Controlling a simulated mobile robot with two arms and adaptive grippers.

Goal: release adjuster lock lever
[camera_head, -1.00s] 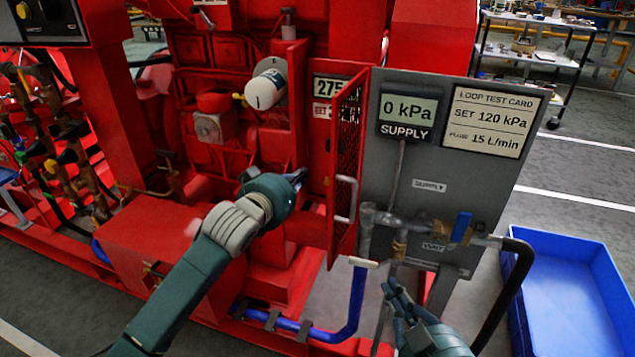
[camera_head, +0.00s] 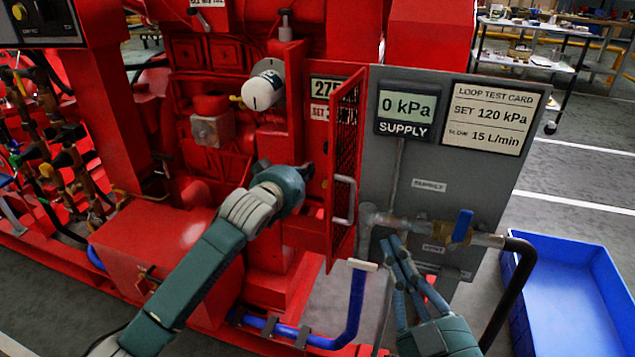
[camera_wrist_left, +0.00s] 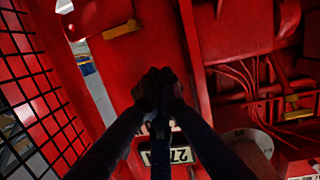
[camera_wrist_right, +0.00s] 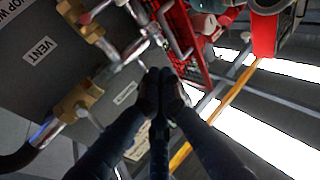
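I cannot tell surely which part is the adjuster lock lever. A small yellow lever (camera_head: 237,99) sits left of a white-capped cylinder (camera_head: 262,91) on the red engine; a yellow piece (camera_wrist_left: 298,112) shows right in the left wrist view. Another yellow bar (camera_wrist_left: 122,30) lies on red metal beyond my left fingers. My left gripper (camera_wrist_left: 160,76) looks shut and empty, inside the red housing beside the open mesh door (camera_head: 345,165); its tips are mostly hidden in the head view. My right gripper (camera_head: 391,243) looks shut and empty, in front of the grey panel's pipes; its fingertips (camera_wrist_right: 161,76) meet.
The grey panel (camera_head: 420,175) carries a 0 kPa display (camera_head: 407,108), a card (camera_head: 492,118), brass fittings and a blue valve handle (camera_head: 462,226). A blue pipe (camera_head: 356,300) and black hose (camera_head: 518,280) run below. A blue bin (camera_head: 565,255) stands right.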

